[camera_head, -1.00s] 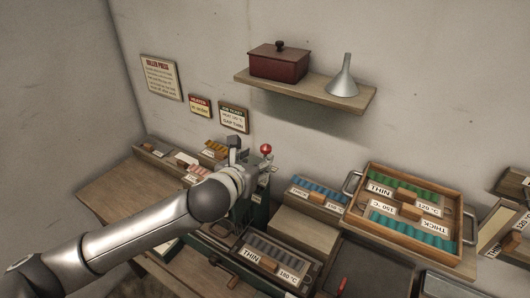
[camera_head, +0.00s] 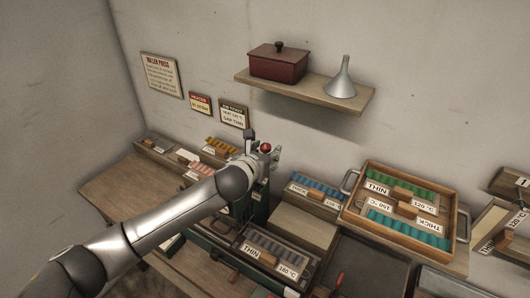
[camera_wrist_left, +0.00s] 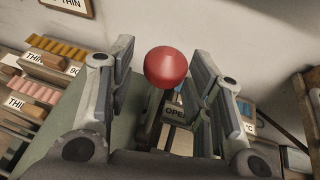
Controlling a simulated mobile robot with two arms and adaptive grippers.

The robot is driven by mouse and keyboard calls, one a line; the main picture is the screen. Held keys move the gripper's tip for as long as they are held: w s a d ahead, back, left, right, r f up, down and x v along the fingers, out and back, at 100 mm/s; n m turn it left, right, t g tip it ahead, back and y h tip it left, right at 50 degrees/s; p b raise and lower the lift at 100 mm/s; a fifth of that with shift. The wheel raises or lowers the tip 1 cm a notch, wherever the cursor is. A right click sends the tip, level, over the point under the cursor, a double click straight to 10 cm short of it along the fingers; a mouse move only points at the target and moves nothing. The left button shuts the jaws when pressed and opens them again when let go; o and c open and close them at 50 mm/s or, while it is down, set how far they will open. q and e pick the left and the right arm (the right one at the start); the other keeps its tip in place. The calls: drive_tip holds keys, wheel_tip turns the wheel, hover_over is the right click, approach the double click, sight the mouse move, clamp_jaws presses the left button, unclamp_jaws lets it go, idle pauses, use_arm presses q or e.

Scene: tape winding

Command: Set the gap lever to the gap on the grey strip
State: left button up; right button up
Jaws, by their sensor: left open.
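The gap lever's red ball knob (camera_head: 265,148) stands on the dark green press (camera_head: 258,208). In the left wrist view the knob (camera_wrist_left: 166,67) shows between the two fingers, with a gap to either side. A plate partly reading "OPEN" (camera_wrist_left: 175,112) lies below it. My left gripper (camera_wrist_left: 162,82) is open around the knob and not closed on it. My arm hides much of the press. My right gripper is not in view.
A blue strip (camera_head: 318,186) lies right of the press. A wooden tray (camera_head: 459,222) with green and teal strips stands farther right. Orange and pink strips lie at the left. A wall shelf (camera_head: 305,91) holds a red box and a funnel. Signs hang on the wall.

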use_arm(q)
clamp_jaws()
drive_tip(key=shift+s+a+f+b, duration=0.15)
drive_tip(key=shift+s+b, duration=0.1)
drive_tip(key=shift+b, duration=0.45)
drive_tip(key=s+a+t+b, duration=0.1)
drive_tip(key=b, duration=0.2)
drive_tip(key=s+a+t+h+b, duration=0.1)
drive_tip(key=s+t+b, duration=0.1)
drive_tip(key=b, duration=0.2)
drive_tip(key=s+a+n+t+h+b, duration=0.1)
drive_tip(key=b, duration=0.3)
drive_tip(key=shift+s+f+t, duration=0.15)
drive_tip(key=shift+f+t, duration=0.15)
drive_tip(key=shift+t, duration=0.1)
drive_tip(key=shift+s+a+f, duration=0.15)
drive_tip(key=shift+s+a, duration=0.1)
